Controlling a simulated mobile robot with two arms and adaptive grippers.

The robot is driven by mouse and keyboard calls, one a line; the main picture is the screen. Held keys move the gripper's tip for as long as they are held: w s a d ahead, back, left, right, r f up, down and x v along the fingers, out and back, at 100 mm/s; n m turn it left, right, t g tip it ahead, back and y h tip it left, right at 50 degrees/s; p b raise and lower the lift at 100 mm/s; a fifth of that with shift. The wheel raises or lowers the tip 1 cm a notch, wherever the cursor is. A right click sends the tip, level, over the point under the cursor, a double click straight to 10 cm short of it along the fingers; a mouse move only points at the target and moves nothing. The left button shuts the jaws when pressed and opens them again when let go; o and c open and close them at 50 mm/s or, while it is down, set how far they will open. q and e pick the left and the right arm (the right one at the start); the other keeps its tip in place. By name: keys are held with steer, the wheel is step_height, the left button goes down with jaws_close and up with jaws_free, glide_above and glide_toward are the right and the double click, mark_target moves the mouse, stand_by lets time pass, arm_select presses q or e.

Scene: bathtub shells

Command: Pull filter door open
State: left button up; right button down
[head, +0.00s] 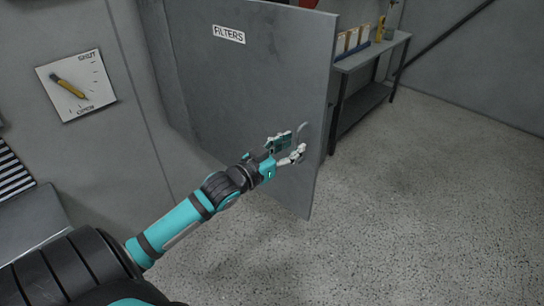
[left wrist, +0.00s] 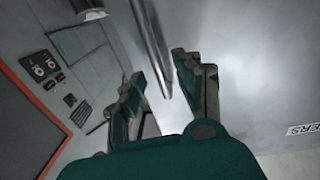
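The grey filter door (head: 250,75) carries a white "FILTERS" label (head: 229,34) and stands out at an angle from the wall in the head view. Its curved metal handle (head: 304,131) is near the free edge. My left gripper (head: 295,148) is at the handle, close to the door face. In the left wrist view the handle bar (left wrist: 152,45) reaches down toward the gap between the two fingers (left wrist: 167,92). The fingers are spread, and I see no clear grip on the bar. My right gripper is not in view.
A dial panel marked SHUT and OPEN (head: 76,86) with a yellow pointer is on the left wall. A grey side table (head: 368,54) with boxes and bottles stands behind the door at the right. The speckled floor (head: 420,190) at the right is clear.

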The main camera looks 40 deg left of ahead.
arm_select(q)
steer(key=s+a, duration=0.1)
steer(key=s, duration=0.8)
steer(key=shift+s+a, duration=0.15)
steer(key=shift+s, duration=0.15)
